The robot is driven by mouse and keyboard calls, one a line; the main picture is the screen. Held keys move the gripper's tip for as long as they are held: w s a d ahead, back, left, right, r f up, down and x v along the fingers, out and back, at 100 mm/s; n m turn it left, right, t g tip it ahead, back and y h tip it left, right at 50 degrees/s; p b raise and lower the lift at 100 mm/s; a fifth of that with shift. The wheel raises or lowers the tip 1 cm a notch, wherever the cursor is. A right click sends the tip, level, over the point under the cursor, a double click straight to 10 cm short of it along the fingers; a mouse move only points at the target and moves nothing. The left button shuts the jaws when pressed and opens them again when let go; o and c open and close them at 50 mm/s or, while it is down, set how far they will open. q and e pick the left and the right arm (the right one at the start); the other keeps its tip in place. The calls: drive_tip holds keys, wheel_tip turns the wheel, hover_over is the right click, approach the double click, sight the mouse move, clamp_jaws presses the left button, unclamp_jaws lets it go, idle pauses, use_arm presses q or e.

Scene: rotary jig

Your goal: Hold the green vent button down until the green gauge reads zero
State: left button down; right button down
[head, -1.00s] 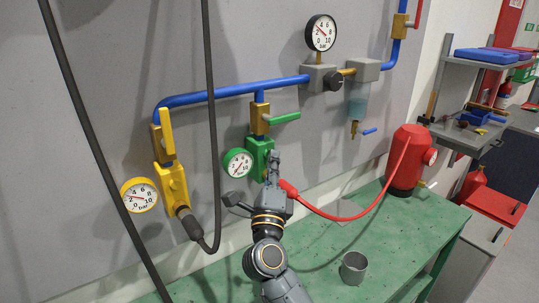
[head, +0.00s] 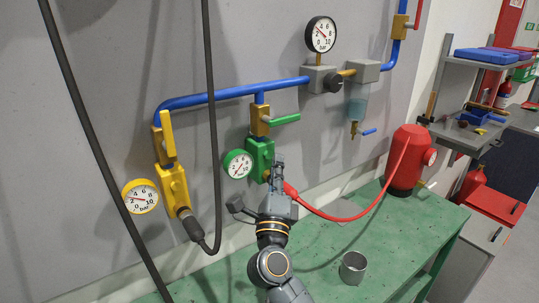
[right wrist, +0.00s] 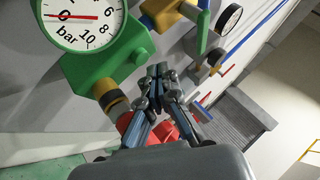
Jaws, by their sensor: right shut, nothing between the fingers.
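The green gauge (head: 238,164) is on the left of the green block (head: 256,158) on the wall panel. In the right wrist view the gauge (right wrist: 82,32) is large and cut by the top edge; its red needle lies at the 0 mark. My right gripper (head: 279,158) is shut and empty, just right of the green block. In the right wrist view its fingertips (right wrist: 158,70) are together, apart from the green block (right wrist: 100,62). My left gripper is not in view.
A red hose (head: 335,217) runs from below the green block to a red tank (head: 406,160) on the green bench (head: 400,230).

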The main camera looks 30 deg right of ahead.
sight(291, 192)
drive_tip(key=shift+s, duration=0.3)
drive_tip(key=shift+s+d+p, duration=0.2)
drive_tip(key=shift+s+p, duration=0.5)
drive_tip(key=shift+s, duration=1.45)
